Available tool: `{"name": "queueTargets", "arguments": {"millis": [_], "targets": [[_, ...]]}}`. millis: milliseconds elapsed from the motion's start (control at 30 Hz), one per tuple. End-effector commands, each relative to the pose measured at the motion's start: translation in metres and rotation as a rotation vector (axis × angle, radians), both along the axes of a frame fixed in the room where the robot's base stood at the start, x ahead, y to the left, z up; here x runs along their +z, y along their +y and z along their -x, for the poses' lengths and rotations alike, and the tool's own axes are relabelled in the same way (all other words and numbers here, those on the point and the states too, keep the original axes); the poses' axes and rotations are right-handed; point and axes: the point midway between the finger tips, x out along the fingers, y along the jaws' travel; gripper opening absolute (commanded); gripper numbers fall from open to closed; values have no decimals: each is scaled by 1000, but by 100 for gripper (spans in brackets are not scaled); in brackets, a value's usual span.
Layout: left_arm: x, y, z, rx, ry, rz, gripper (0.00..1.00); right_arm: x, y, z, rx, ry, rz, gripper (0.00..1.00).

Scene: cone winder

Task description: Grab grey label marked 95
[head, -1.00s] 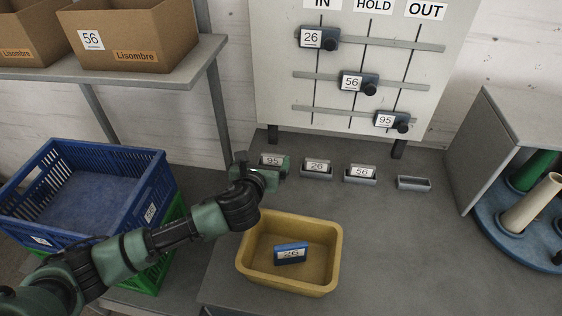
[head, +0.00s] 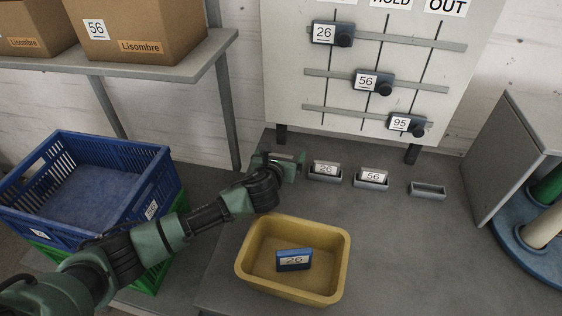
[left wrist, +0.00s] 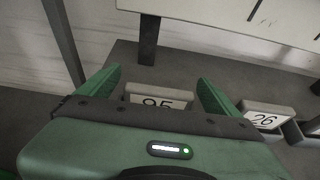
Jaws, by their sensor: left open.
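The grey label marked 95 (left wrist: 158,98) stands between the two green fingers of my left gripper (left wrist: 158,84) in the left wrist view. Its lower part is hidden behind the gripper body. The fingers are open, one on each side of the label; I cannot tell whether they touch it. In the head view my left gripper (head: 287,164) is at the left end of the row of small holders and hides this label. My right gripper is not in view.
Grey labels 26 (head: 324,169) and 56 (head: 372,177) stand in holders to the right, then an empty holder (head: 427,190). A yellow bin (head: 243,262) with a blue label 26 (head: 294,260) is in front. The board (head: 285,85) rises behind.

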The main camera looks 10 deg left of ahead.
Motion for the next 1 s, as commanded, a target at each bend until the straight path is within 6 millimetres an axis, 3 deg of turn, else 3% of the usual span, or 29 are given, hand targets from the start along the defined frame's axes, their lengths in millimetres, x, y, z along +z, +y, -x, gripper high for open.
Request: {"name": "queueTargets", "arguments": {"millis": [333, 567, 833, 1000], "targets": [[-3, 0, -6, -1, 0, 0, 94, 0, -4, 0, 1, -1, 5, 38], [-3, 0, -6, -1, 0, 0, 30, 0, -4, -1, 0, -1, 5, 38], [-2, 0, -6, -1, 0, 0, 28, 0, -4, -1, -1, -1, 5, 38], [9, 0, -7, 0, -3, 1, 28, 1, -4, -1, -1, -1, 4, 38]]}}
